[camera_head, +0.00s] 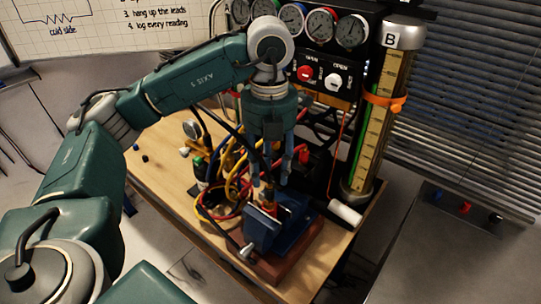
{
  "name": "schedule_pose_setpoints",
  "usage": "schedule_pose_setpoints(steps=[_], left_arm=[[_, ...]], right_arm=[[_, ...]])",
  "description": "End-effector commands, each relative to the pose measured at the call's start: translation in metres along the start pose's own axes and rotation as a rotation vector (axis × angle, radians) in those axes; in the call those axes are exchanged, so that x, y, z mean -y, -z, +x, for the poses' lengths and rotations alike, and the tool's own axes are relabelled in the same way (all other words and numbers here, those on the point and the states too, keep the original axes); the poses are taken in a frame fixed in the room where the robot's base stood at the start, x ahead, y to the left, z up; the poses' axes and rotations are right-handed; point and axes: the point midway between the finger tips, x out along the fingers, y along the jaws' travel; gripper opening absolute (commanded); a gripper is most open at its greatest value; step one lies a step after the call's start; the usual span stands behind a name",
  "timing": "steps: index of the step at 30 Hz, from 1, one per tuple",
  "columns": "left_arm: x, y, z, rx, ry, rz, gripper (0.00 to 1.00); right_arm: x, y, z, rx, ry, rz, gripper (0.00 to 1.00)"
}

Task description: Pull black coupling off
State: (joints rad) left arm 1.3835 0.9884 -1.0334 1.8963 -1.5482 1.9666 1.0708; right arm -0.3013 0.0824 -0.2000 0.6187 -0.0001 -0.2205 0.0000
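My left gripper (271,180) points down over the blue vise (262,230) on the table. Its two fingers are apart, one on each side of a small brass and red fitting (268,197) at the top of the vise. I see no clear contact between the fingers and the fitting. I cannot clearly make out the black coupling among the dark hoses and shadow around the fingers. My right gripper is not in view.
Red, yellow and black hoses (232,190) crowd the wooden table (158,165) left of the vise. A gauge panel (320,30) stands behind. A tall level tube (373,130) and a white cylinder (345,212) are at right. The table's left part is mostly clear.

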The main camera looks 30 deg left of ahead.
Motion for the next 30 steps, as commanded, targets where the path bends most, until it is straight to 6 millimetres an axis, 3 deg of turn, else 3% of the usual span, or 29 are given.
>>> schedule_pose_setpoints(steps=[10, 23, 29, 30], left_arm=[[0.001, 0.001, 0.051, -0.001, 0.002, 0.001, 0.4], [0.001, 0.0, 0.062, 0.002, 0.003, 0.002, 0.4], [0.001, 0.0, 0.062, 0.002, 0.003, 0.002, 0.02], [0.001, 0.0, 0.062, 0.002, 0.003, 0.002, 0.0]], right_arm=[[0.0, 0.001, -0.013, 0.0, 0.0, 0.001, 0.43], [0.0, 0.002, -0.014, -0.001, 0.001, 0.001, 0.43], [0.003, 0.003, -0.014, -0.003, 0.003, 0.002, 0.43], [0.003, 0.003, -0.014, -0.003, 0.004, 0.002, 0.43]])
